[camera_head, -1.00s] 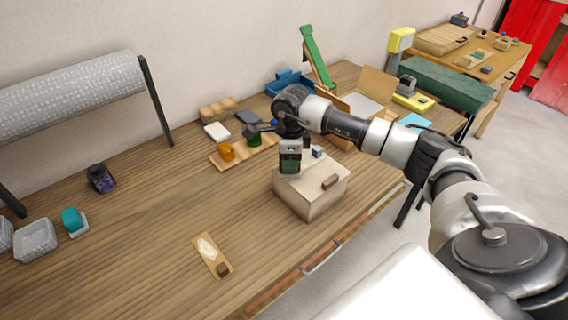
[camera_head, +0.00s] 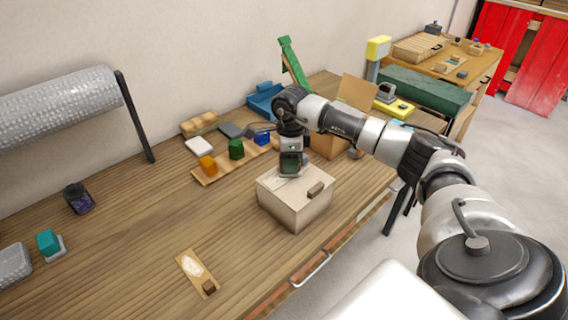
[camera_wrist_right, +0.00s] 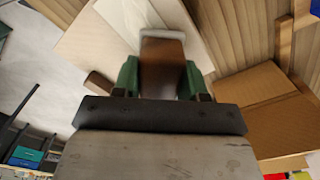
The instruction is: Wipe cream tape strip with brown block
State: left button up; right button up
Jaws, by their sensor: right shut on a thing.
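My right gripper (camera_head: 290,172) points down over the top of a pale wooden box (camera_head: 294,210) on the workbench. In the right wrist view its green fingertips (camera_wrist_right: 158,80) are shut on a brown block (camera_wrist_right: 162,65) with a pale far end. A cream strip (camera_wrist_right: 137,18) lies on the box top beyond the block. In the head view the gripper covers most of the strip. I cannot tell whether the block touches it. My left gripper is not in view.
A cardboard box (camera_head: 329,145) stands behind right. A wooden tray (camera_head: 212,179) with coloured items is behind left. A tan plate (camera_head: 188,266) lies at front left. Bench between is clear.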

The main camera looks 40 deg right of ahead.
jog(key=shift+d, duration=0.35)
jog(key=shift+f, duration=0.1)
jog(key=shift+a, duration=1.25)
jog(key=a, duration=0.4)
jog(key=a+p, duration=0.1)
jog(key=a, duration=0.1)
jog(key=shift+s+a, duration=0.3)
jog(key=shift+s, duration=0.05)
notch_tip(320, 180, up, 6)
jog(key=p, duration=0.3)
jog(key=shift+r, duration=0.25)
